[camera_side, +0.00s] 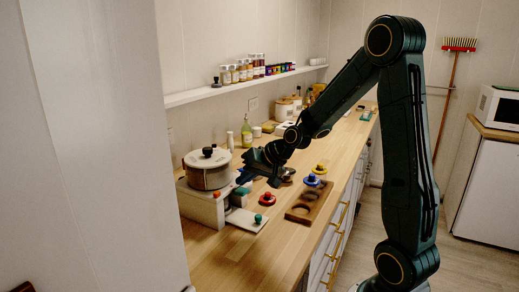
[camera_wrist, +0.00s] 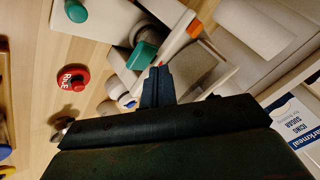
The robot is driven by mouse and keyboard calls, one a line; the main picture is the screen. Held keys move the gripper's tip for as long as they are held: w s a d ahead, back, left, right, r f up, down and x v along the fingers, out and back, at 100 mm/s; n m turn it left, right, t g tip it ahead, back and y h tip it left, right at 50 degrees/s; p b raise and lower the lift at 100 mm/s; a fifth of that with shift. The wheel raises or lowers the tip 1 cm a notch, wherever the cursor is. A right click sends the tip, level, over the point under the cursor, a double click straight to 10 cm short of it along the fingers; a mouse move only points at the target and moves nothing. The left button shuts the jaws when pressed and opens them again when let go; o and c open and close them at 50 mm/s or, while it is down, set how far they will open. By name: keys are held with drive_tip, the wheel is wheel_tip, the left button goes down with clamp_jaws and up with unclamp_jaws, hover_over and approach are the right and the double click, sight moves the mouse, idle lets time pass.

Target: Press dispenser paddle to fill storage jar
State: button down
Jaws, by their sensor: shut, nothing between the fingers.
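The dispenser (camera_side: 204,205) looks like a pale block at the left of the counter, with a round lidded vessel (camera_side: 208,172) on top. An orange piece (camera_side: 217,194) and a teal piece (camera_side: 241,191) show on its front side; which one is the paddle I cannot tell. In the wrist view the teal piece (camera_wrist: 142,55) lies just left of my fingertips and the orange piece (camera_wrist: 195,28) up to the right. My gripper (camera_wrist: 158,70) is shut and empty, close to the dispenser's front; contact is unclear. It also shows in the side view (camera_side: 274,180). I cannot make out the storage jar for certain.
A wooden rack with round holes (camera_side: 297,214) lies near the front edge. A green bottle (camera_side: 247,133) stands behind. The front-left counter is clear.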

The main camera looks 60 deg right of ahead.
sight(245, 191)
drive_tip(key=shift+f, duration=0.15)
drive_tip(key=shift+f, duration=0.3)
drive_tip(key=shift+f, duration=0.7)
idle(1.6)
drive_tip(key=shift+r, duration=1.15)
drive_tip(key=shift+r, duration=2.5)
